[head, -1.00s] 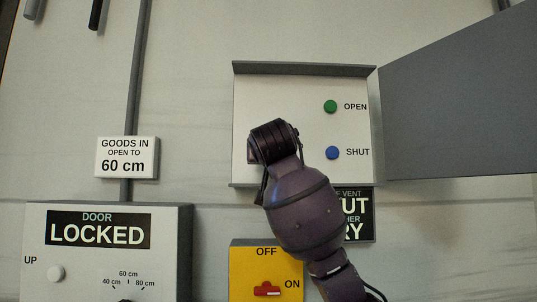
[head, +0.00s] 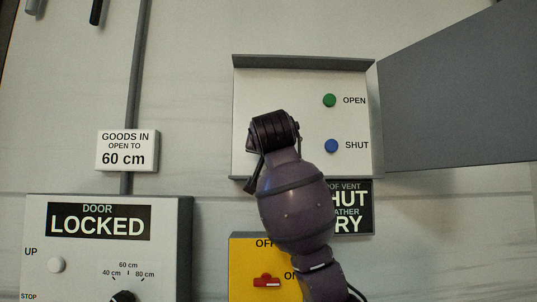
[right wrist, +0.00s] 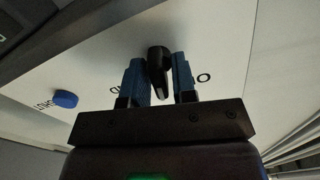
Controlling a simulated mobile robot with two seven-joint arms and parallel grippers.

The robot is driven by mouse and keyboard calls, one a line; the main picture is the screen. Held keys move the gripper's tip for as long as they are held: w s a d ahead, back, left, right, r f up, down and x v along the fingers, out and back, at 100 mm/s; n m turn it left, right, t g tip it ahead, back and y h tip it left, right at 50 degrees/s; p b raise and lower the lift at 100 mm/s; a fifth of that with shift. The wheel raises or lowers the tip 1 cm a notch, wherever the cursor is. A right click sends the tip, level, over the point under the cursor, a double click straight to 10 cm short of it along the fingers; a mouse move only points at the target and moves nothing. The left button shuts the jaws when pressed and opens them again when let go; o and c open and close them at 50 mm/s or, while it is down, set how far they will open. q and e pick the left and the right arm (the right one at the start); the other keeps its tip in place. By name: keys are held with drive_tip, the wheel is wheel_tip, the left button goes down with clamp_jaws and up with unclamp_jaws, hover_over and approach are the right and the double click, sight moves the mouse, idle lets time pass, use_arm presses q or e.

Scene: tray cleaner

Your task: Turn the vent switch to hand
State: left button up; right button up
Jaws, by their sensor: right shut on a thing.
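The vent switch is a black knob (right wrist: 159,76) on the pale panel (head: 300,85) inside an open box; it shows in the right wrist view between two blue fingers. My right gripper (right wrist: 160,66) is shut on it. Letters, partly covered by the fingers, stand on either side of the knob. Which position it points to I cannot tell. In the head view my purple right arm covers the switch and the gripper. My left gripper is not in view.
A green OPEN button (head: 329,100) and a blue SHUT button (head: 331,146) sit right of my arm. The box's grey door (head: 455,95) stands open at right. Below are a yellow box with a red switch (head: 266,281) and a DOOR LOCKED panel (head: 183,250).

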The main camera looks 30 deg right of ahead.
drive_tip(key=shift+f+m+b, duration=0.15)
drive_tip(key=shift+m+b, duration=0.3)
drive_tip(key=shift+m, duration=0.45)
drive_tip(key=m, duration=0.2)
drive_tip(key=shift+m+b, duration=0.3)
drive_tip(key=shift+b, duration=0.05)
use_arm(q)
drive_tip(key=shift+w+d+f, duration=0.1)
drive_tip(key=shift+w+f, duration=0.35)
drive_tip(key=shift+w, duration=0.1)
use_arm(e)
drive_tip(key=shift+s+d+m, duration=0.1)
drive_tip(key=shift+d+m, duration=0.05)
drive_tip(key=shift+m, duration=2.35)
drive_tip(key=o, duration=0.7)
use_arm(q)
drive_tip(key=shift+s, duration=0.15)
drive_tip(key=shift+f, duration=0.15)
use_arm(e)
drive_tip(key=shift+s, duration=0.1)
